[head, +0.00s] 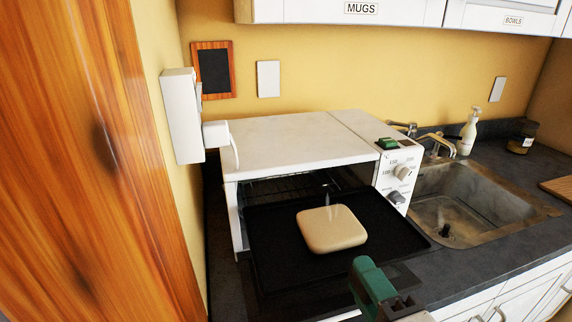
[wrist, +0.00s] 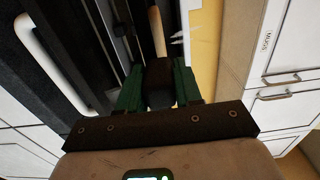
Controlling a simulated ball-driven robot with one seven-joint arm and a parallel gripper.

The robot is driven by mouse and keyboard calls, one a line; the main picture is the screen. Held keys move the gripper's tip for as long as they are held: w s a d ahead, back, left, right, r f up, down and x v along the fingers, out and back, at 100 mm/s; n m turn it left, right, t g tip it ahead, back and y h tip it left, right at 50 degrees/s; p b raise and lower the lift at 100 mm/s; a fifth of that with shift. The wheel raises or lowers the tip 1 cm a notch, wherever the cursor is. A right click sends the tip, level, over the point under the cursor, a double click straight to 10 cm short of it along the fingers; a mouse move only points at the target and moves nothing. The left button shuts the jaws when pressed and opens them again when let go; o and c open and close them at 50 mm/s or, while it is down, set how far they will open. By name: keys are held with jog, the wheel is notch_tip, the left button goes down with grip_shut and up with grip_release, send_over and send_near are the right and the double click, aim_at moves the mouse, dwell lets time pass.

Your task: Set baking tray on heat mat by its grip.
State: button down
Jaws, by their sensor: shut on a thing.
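The black baking tray (head: 285,210) sticks out of the open front of a white toaster oven and looks about level. A cream, square, rounded bread-like slab (head: 331,228) lies on it, with faint steam above. My gripper (head: 362,270), with green fingers, is at the tray's front edge. In the wrist view my gripper (wrist: 158,78) is shut on a dark piece between its fingers, which appears to be the tray's grip; its exact hold is partly hidden. I cannot make out a heat mat in either view.
The white oven (head: 290,143) stands against the yellow wall, its knob panel (head: 398,170) at right. A wooden panel (head: 100,160) closes off the left side.

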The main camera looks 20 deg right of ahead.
jog(key=shift+s+r+p, duration=0.2)
jog(key=shift+r+p, duration=0.3)
jog(key=shift+p, duration=0.1)
jog(key=s+r+p, duration=0.3)
jog(key=r+p, duration=0.1)
jog(key=p, duration=0.2)
jog(key=shift+s, duration=0.3)
